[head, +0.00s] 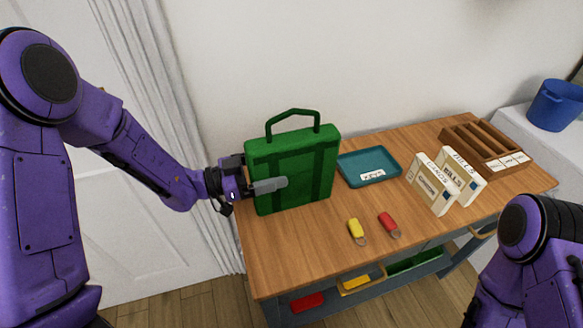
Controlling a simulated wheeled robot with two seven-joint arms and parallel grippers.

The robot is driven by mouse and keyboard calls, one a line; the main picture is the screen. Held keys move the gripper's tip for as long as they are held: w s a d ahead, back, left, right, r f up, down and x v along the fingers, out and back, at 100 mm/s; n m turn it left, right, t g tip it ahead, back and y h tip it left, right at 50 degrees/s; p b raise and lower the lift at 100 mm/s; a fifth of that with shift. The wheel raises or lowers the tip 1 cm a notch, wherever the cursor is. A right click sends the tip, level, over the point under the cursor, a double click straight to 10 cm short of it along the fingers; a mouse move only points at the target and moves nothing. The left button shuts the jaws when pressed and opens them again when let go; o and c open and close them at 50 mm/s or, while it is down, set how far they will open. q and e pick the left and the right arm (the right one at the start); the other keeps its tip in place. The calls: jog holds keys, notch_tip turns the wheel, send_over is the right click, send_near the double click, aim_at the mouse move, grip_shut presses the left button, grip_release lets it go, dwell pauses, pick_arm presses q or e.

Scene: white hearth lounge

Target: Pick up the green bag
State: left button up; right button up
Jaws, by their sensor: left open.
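The green bag (308,168) stands upright on the left end of the wooden table, with its loop handle (292,117) on top. My left gripper (284,183) is at the bag's left front side, below the handle. Its visible grey finger lies across the front of the bag; I cannot tell whether it touches it. The left gripper is open, and its other finger is not clearly seen. My right arm shows at the lower right, but its gripper is out of view.
On the table (290,251) are a teal tray (385,159), yellow (354,229) and red (387,222) key tags, upright white boxes (432,190) and a brown sorter (470,142). A blue bucket (555,106) stands at right. The table's front left is clear.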

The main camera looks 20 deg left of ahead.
pick_arm(q)
jog(key=shift+s+d+r, duration=0.2)
jog(key=shift+s, duration=0.1)
jog(key=shift+c, duration=0.7)
jog(key=c, duration=1)
pick_arm(e)
jog(key=shift+s+r, duration=0.1)
jog(key=shift+s, duration=0.15)
